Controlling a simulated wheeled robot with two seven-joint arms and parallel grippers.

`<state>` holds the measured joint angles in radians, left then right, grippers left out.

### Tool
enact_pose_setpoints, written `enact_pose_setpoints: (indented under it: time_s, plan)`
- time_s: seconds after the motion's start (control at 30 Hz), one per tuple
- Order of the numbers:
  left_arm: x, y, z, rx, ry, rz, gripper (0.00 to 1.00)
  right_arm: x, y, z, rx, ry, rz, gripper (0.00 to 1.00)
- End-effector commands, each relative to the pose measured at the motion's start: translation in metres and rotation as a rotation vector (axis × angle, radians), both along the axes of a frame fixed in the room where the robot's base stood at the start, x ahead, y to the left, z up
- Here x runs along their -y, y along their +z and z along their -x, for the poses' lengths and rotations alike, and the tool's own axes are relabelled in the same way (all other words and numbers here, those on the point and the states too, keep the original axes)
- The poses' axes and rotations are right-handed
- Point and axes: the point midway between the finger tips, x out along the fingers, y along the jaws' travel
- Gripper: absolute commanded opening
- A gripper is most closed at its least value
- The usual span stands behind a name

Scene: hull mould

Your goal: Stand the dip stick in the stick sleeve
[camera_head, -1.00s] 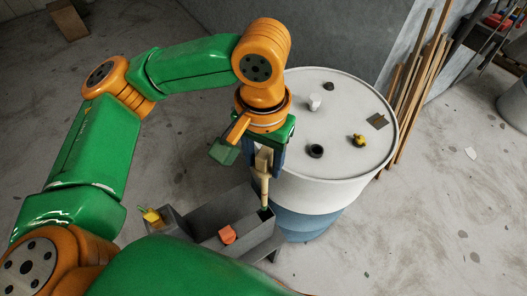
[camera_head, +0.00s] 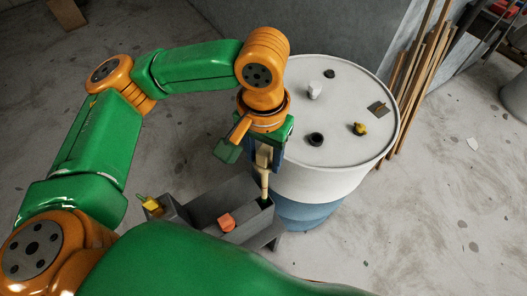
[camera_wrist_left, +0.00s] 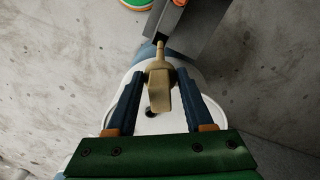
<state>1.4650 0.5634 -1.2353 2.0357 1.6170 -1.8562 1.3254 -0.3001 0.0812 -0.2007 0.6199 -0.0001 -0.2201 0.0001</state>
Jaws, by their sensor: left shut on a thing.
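My left gripper (camera_head: 264,160) is shut on the dip stick (camera_head: 265,182), a pale tan rod with a thick block-like head. In the left wrist view the head (camera_wrist_left: 160,92) sits between the two dark fingers. I cannot surely pick out the stick sleeve; a short black open ring (camera_head: 316,139) stands on the drum top. My right gripper is not in view.
A white and blue drum (camera_head: 335,185) stands just right of the gripper. A white piece (camera_head: 315,90), a yellow piece (camera_head: 360,129) and a dark plate (camera_head: 378,109) are on it. An orange block (camera_head: 226,221) and a yellow piece (camera_head: 152,205) are at the trough. Planks (camera_head: 415,80) lean behind.

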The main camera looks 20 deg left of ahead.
Motion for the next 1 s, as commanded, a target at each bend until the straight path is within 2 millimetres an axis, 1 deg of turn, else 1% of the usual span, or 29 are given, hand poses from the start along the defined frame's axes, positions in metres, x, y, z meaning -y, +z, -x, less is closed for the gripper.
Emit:
enact_pose_setpoints:
  time_s: [0.03,0.1,0.47,0.67,0.83,1.0]
  plan:
    - [0.0,0.003,0.0,0.0,0.0,0.0,0.0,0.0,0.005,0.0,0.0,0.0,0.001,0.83]
    - [0.0,0.002,0.0,0.001,0.0,0.0,0.0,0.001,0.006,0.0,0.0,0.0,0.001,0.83]
    - [0.0,0.0,0.0,0.001,0.0,0.0,0.0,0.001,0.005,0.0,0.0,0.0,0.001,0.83]
    - [0.0,0.001,0.0,0.0,0.0,0.001,0.0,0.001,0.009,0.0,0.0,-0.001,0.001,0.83]
    - [0.0,0.0,0.0,0.001,0.0,0.0,0.0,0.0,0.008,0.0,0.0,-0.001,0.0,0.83]
    - [0.0,-0.009,0.0,0.001,0.0,0.0,0.0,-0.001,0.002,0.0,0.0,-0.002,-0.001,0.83]
